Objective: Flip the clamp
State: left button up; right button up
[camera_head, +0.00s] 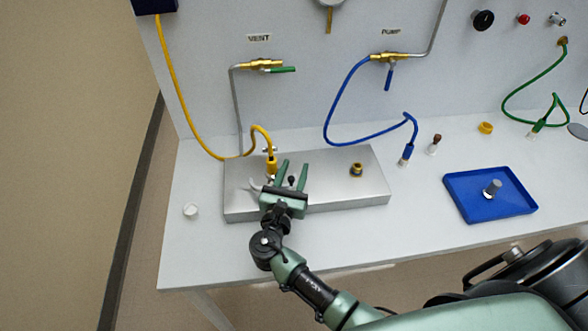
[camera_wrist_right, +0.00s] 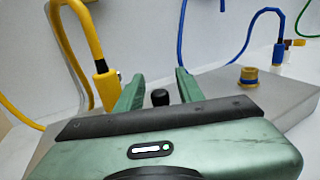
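My right gripper (camera_head: 293,170) is open over the metal box (camera_head: 335,170), reaching in from the front. Between its two green fingers stands a small black knob (camera_head: 291,181), which looks like the clamp's handle end; the fingers do not visibly touch it. The knob also shows between the fingers in the right wrist view (camera_wrist_right: 160,97). The rest of the clamp is mostly hidden behind the gripper. A yellow hose end (camera_head: 271,166) stands on the box just left of the fingers. My left gripper is not in view.
A brass port (camera_head: 356,170) with an open top sits on the box at right. A blue hose (camera_head: 350,141) hangs from the pump valve (camera_head: 398,57). A blue tray (camera_head: 468,208) lies further right, with a grey cylinder (camera_head: 492,188) in it. A small white cup (camera_head: 190,211) stands left of the box.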

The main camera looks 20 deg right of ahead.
jog(key=c, duration=0.6)
grip_shut()
jog(key=shift+w+d+r+n+t+y+p, duration=0.15)
jog(key=shift+w+n+t+y+p, duration=0.1)
jog(key=shift+n+t+y+p, duration=0.2)
jog(key=n+y, duration=0.1)
jog(key=w+n+t+y, duration=0.1)
jog(key=shift+y+p, duration=0.35)
jog(key=n+y, duration=0.1)
jog(key=w+n+t+y, duration=0.1)
jog(key=y, duration=0.1)
jog(key=shift+t, duration=0.25)
pick_arm(q)
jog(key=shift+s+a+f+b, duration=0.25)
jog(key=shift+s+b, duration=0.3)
jog(key=shift+b, duration=0.45)
pick_arm(e)
jog(key=shift+w+a+n+y, duration=0.2)
jog(key=shift+n+y, duration=0.25)
jog(key=shift+y, duration=0.3)
jog(key=shift+w+a+n+y, duration=0.1)
jog(key=shift+w+n+y, duration=0.15)
jog(key=shift+n+y, duration=0.35)
jog(key=shift+w+a+n+y, duration=0.2)
jog(key=shift+n+y, duration=0.1)
jog(key=shift+y, duration=0.55)
